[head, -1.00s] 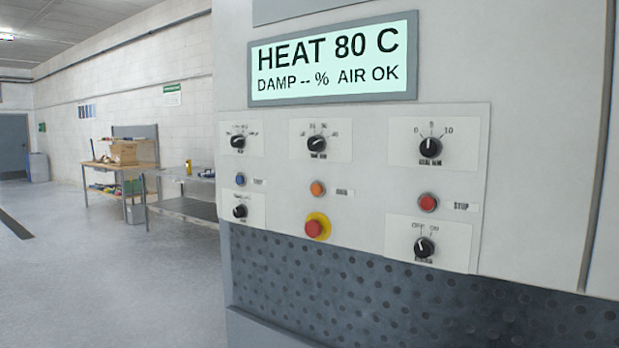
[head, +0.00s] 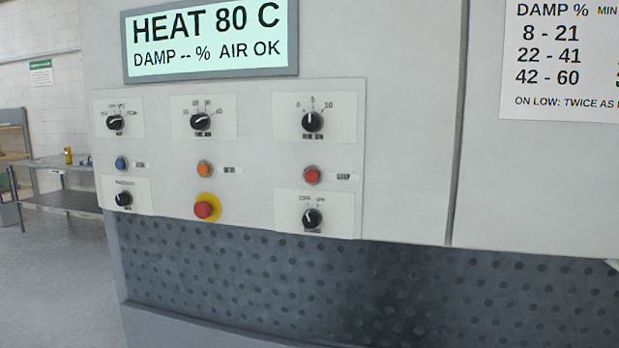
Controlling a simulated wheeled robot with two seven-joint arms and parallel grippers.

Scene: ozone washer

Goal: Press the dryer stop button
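The stop button is a small round red button (head: 312,175) on the right side of the dryer's white control panel (head: 255,180), with a small label to its right. A separate red mushroom button (head: 204,208) on a yellow ring sits lower, in the middle column. An orange button (head: 204,169) and a blue button (head: 122,163) are in the same row to the left. The display (head: 212,40) above reads HEAT 80 C, DAMP -- %, AIR OK. Neither of my grippers is in the head view.
Black knobs sit above the stop button (head: 313,121) and below it (head: 312,218). A perforated dark panel (head: 250,275) lies under the controls. A damp chart (head: 560,60) is on the right. A metal table (head: 70,180) stands at the left, with open floor in front.

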